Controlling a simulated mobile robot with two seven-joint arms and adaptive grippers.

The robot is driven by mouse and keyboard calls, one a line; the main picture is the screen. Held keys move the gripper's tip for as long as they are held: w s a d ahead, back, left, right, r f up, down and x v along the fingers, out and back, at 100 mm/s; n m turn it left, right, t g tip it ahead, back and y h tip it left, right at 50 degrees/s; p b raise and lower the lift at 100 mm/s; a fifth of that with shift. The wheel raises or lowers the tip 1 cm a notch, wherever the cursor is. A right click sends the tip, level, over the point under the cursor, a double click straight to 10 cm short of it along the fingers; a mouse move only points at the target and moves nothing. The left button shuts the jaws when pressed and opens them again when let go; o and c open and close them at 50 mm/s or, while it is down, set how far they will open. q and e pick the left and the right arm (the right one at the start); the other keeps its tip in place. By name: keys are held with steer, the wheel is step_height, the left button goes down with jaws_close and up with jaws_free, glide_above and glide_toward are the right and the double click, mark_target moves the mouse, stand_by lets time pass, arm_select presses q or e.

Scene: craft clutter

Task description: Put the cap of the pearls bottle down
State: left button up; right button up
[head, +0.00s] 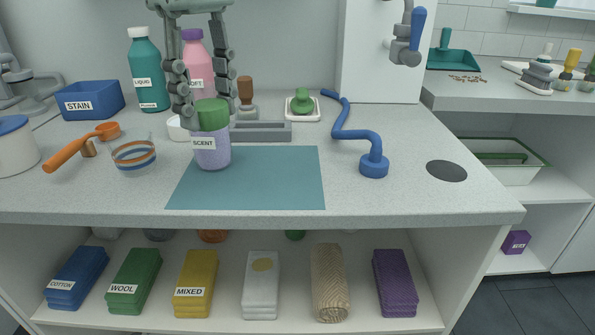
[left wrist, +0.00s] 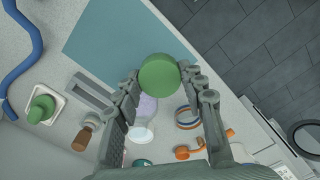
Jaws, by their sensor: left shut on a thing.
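The pearls bottle, a lavender bottle labelled SCENT (head: 211,154), stands upright on the counter at the left edge of the teal mat (head: 270,180). Its green cap (head: 211,114) is between the fingertips of my left gripper (head: 206,108), which reaches down from above and is shut on it. In the left wrist view the cap (left wrist: 159,74) sits between both fingertips, with part of the lavender bottle (left wrist: 147,106) below it. The cap covers the bottle's mouth in the head view, so I cannot tell if there is a gap. My right gripper is not in view.
The teal mat's bare surface is clear. A striped glass bowl (head: 134,156) and an orange scoop (head: 80,147) are to the left. A grey tray (head: 262,131), teal bottle (head: 148,70) and pink bottle (head: 198,62) are behind. A blue bent tool (head: 373,165) lies right.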

arm_select(q)
steer(key=p, duration=0.1)
glide_above(295, 182)
step_height(295, 182, down, 6)
steer(key=shift+a+f, duration=0.1)
steer(key=shift+f, duration=0.3)
step_height(295, 182, down, 3)
steer(key=shift+f+p, duration=0.1)
steer(key=shift+p, duration=0.25)
steer(key=shift+w+f, duration=0.1)
steer(key=shift+f, duration=0.25)
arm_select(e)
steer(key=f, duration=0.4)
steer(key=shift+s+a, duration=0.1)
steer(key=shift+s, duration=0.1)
arm_select(q)
steer(key=shift+f, duration=0.1)
steer(key=o, duration=1.4)
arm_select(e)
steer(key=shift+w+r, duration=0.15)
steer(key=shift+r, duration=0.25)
